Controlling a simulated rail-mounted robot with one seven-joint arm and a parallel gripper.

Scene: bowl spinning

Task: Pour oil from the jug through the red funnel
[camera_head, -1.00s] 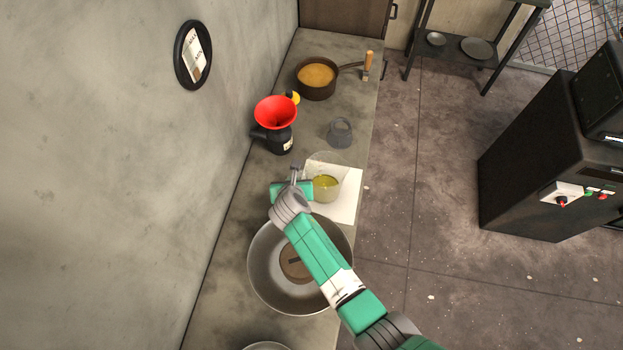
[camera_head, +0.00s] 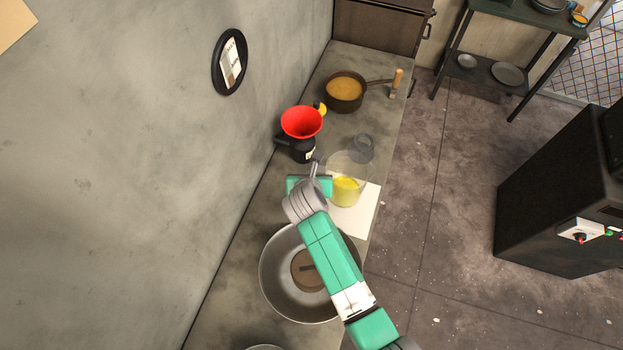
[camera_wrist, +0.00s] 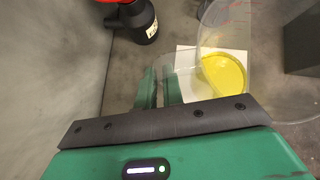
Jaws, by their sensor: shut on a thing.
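The clear jug (camera_head: 349,168) holds yellow oil and is over the white mat (camera_head: 357,216) on the counter. My gripper (camera_head: 315,170) is at the jug's left side. In the wrist view my gripper's fingers (camera_wrist: 159,88) are shut on the jug's clear handle, and the jug (camera_wrist: 262,98) is to their right. The red funnel (camera_head: 302,122) sits on top of a dark bottle (camera_head: 303,149), beyond and left of the jug. The bottle (camera_wrist: 138,18) also shows in the wrist view. The jug's base is hard to make out against the mat.
A metal bowl (camera_head: 278,285) with a brown disc inside lies nearer me, under my arm. A pan of orange liquid (camera_head: 345,87) stands farther along the counter. A small grey container (camera_head: 362,146) is behind the jug. The wall (camera_head: 150,170) borders the counter's left side.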

